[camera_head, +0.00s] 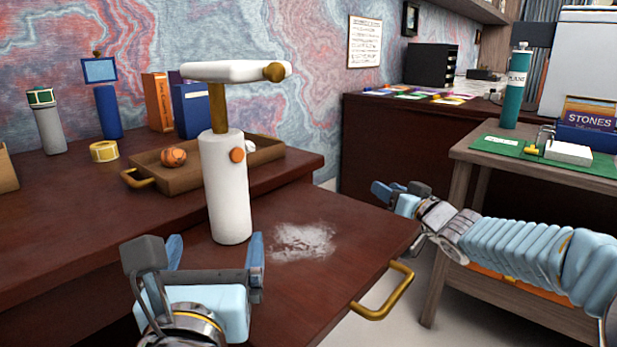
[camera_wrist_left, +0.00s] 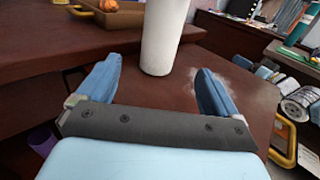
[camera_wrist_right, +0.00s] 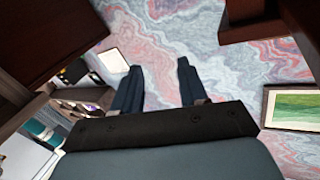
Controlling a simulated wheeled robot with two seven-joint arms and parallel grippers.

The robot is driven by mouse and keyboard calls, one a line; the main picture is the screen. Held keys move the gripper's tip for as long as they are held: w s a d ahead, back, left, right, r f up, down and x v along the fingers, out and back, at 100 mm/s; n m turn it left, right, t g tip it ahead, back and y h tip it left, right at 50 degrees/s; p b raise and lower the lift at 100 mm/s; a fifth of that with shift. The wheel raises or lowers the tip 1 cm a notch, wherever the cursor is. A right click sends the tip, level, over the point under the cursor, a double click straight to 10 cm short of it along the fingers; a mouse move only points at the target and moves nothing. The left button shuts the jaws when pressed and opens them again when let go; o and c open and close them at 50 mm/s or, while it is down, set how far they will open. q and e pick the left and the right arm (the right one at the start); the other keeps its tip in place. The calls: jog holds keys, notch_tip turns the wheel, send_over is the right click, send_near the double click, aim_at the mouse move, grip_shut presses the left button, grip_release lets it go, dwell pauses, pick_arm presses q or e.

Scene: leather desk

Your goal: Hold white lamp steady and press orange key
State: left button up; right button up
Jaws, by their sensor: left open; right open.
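The white lamp (camera_head: 228,190) stands upright on the pulled-out leaf of the dark red desk, with a white cylindrical body, a brass neck and a flat white head. The round orange key (camera_head: 237,155) is on the upper side of its body. My left gripper (camera_head: 215,255) is open in front of the lamp's lower body; in the left wrist view the lamp (camera_wrist_left: 163,38) stands beyond and between the fingers (camera_wrist_left: 155,90), not gripped. My right gripper (camera_head: 400,192) is open and empty, right of the lamp and apart from it; the right wrist view shows its spread fingers (camera_wrist_right: 157,85).
A brass handle (camera_head: 388,293) juts from the leaf's front edge. A side table (camera_head: 458,155) stands at right.

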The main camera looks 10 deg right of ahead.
aim_at(231, 199)
jog(key=s+r+n+t+y, duration=0.1)
jog(key=s+r, duration=0.3)
jog(key=r, duration=0.4)
jog(key=s+r+n+t+y, duration=0.1)
jog(key=s+r+t, duration=0.15)
jog(key=r, duration=0.45)
pick_arm(q)
jog(key=shift+w+d, duration=0.1)
jog(key=shift+w, duration=0.25)
jog(key=w, duration=0.4)
jog(key=w+d, duration=0.1)
jog(key=w, duration=0.3)
jog(key=w+d, duration=0.1)
jog(key=w, duration=0.4)
pick_arm(e)
jog(key=s+a+n+g+y, duration=0.2)
jog(key=s+a+n+g, duration=0.1)
jog(key=s+a, duration=0.6)
jog(key=s+a+r+n+g+y, duration=0.1)
jog(key=s+a+n+g+y, duration=0.2)
jog(key=s+a, duration=0.6)
jog(key=a+n, duration=0.1)
jog(key=a, duration=0.5)
jog(key=shift+s+a+y, duration=0.3)
jog(key=shift+r, duration=0.1)
